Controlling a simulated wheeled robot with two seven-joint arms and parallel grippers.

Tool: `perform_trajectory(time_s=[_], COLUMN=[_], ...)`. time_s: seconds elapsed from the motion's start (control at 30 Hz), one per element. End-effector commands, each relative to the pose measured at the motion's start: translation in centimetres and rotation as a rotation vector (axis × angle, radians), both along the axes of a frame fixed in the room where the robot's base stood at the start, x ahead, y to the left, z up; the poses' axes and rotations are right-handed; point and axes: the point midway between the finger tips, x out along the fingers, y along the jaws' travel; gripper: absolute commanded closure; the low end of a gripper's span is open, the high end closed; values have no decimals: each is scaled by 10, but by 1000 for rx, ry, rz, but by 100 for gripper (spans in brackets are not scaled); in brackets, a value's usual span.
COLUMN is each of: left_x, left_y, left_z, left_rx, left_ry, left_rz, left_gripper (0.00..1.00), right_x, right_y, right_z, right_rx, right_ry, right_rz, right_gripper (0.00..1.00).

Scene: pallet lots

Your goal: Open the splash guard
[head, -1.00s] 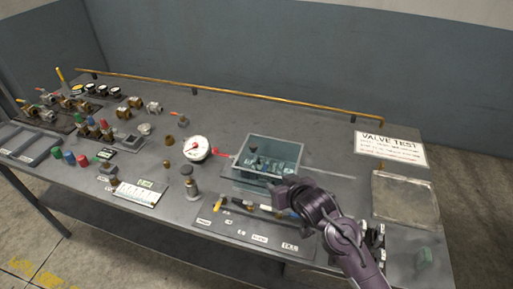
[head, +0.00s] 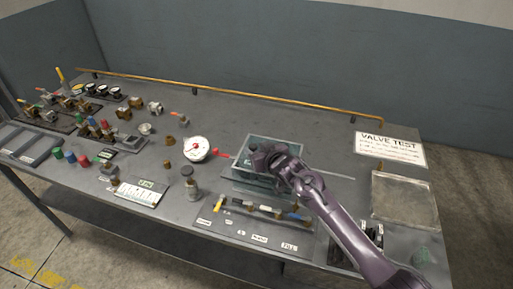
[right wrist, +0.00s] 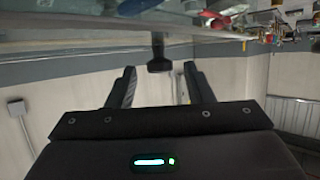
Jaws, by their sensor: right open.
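The splash guard (head: 245,174) is a clear, box-shaped cover on the right-centre part of the bench. It looks shut, and my arm hides part of it. My right gripper (head: 262,156) is over the guard in the head view. In the right wrist view, its two fingers (right wrist: 160,78) stand apart. A dark knob or handle (right wrist: 158,54) lies just ahead, roughly between the fingertips, with no visible grip on it. A clear panel (right wrist: 90,22) runs across the top of that view. My left gripper is not in view.
A white-faced gauge (head: 196,148) stands left of the guard. A labelled board (head: 240,228) with a pipe and valves lies in front. A valve test sign (head: 390,149) and a shallow clear tray (head: 404,199) are to the right. A brass rail (head: 240,93) runs along the back.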

Motion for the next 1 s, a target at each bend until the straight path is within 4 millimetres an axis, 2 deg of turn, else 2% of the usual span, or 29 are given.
perform_trajectory(time_s=[0.4, 0.77, 1.0], left_x=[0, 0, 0], left_y=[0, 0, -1], left_z=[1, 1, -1], left_rx=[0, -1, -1], left_ry=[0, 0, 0], left_rz=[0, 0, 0], left_gripper=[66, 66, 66], right_x=[6, 5, 7], right_y=[3, 3, 1], right_z=[-3, -3, -4], right_rx=[-1, 0, 0], right_ry=[0, 0, 0], right_rz=[0, -1, -1], right_gripper=[53, 99, 100])
